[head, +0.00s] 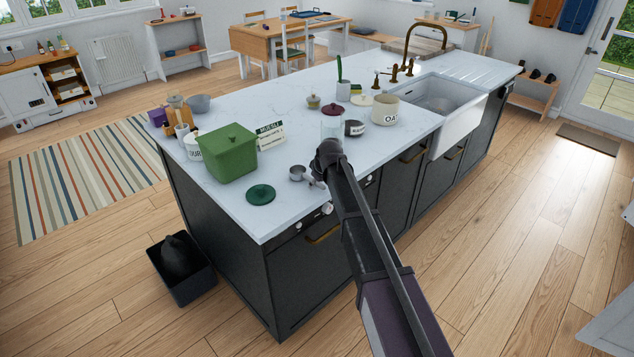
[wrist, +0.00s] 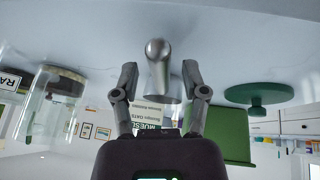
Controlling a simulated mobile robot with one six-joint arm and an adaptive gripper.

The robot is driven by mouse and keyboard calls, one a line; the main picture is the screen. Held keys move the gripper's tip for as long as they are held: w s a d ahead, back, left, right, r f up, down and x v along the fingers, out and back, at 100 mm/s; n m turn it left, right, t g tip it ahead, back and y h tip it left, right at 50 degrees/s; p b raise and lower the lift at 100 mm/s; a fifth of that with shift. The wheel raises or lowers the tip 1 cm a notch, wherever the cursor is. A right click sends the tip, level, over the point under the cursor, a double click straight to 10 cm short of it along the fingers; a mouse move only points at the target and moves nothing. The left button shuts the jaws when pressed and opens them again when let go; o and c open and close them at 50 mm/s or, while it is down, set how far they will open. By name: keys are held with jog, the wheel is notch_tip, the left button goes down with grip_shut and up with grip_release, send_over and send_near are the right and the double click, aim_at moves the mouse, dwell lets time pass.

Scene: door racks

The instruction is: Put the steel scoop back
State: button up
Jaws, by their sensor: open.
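The steel scoop (head: 298,173) lies on the white counter near its front edge. My gripper (head: 319,168) is low over the counter, just right of the scoop. Its fingers (wrist: 160,75) are apart, one on each side of the scoop, with gaps visible; it holds nothing. A cream pot marked OATS (head: 385,111) stands open near the sink. A card reading MUESLI (head: 270,135) stands behind the scoop; its small print partly reads OATS in the wrist view.
A green bin (head: 229,154) and a round green lid (head: 261,194) are left of the scoop. The sink (head: 437,101) lies to the right. Front counter is mostly clear.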

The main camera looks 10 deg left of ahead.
jog(key=p+v, duration=1)
jog(key=v, duration=0.1)
jog(key=shift+r, duration=0.3)
jog(key=shift+s, duration=0.15)
dwell(0.7)
jog(key=s+d+f+m+g+h, duration=0.1)
jog(key=s+d+m, duration=0.4)
jog(key=s+d, duration=0.8)
jog(key=s+d+f+m+g+h, duration=0.1)
jog(key=s+d+m, duration=0.5)
jog(key=s+d, duration=0.8)
jog(key=g+h, duration=0.1)
jog(key=g, duration=0.1)
jog(key=shift+d+g, duration=0.3)
